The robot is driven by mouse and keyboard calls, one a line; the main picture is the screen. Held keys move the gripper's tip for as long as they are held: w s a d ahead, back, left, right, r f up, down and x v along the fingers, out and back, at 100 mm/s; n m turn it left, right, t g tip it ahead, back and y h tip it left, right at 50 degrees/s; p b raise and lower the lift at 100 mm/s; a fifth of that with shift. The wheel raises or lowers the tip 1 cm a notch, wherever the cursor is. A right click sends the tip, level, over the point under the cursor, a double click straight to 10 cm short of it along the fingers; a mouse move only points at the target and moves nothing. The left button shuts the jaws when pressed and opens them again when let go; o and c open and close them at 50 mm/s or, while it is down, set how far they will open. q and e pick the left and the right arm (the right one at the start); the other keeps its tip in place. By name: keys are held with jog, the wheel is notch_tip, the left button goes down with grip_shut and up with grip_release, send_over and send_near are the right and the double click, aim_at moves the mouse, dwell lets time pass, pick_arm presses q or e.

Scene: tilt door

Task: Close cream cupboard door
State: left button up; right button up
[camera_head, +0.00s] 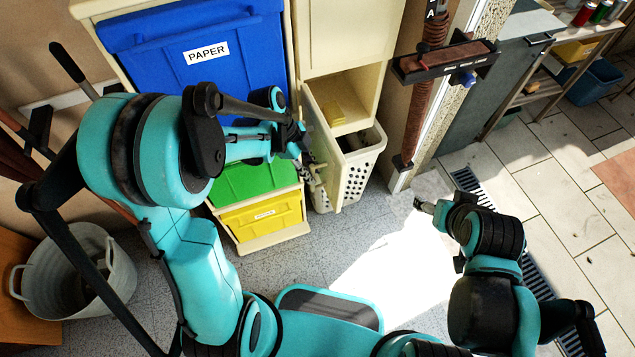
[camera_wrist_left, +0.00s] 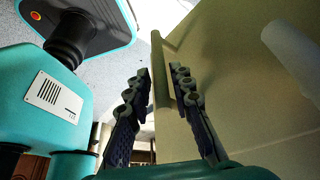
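The cream cupboard (camera_head: 349,40) stands behind my left arm. Its lower door (camera_head: 322,135) is tilted outward, with a white perforated basket (camera_head: 361,170) behind it. My left gripper (camera_head: 313,172) is at the door's outer edge. In the left wrist view, the fingers (camera_wrist_left: 160,85) are apart, with the door's edge (camera_wrist_left: 161,45) running between them and the broad panel to the right. Firm contact cannot be made out. My right gripper (camera_head: 418,204) is over the floor to the right, away from the door; its finger gap is too small to read.
Blue PAPER (camera_head: 205,55), green (camera_head: 250,183) and yellow (camera_head: 262,217) bin fronts are left of the door. A rusty pipe with a bracket (camera_head: 445,62) stands right of the cupboard. A grey tub (camera_head: 80,275) sits at left. Floor ahead is clear.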

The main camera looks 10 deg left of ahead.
pick_arm(q)
jog(key=b+x, duration=0.1)
jog(key=x, duration=0.4)
jog(key=shift+b, duration=0.3)
jog(key=shift+c, duration=0.4)
grip_shut()
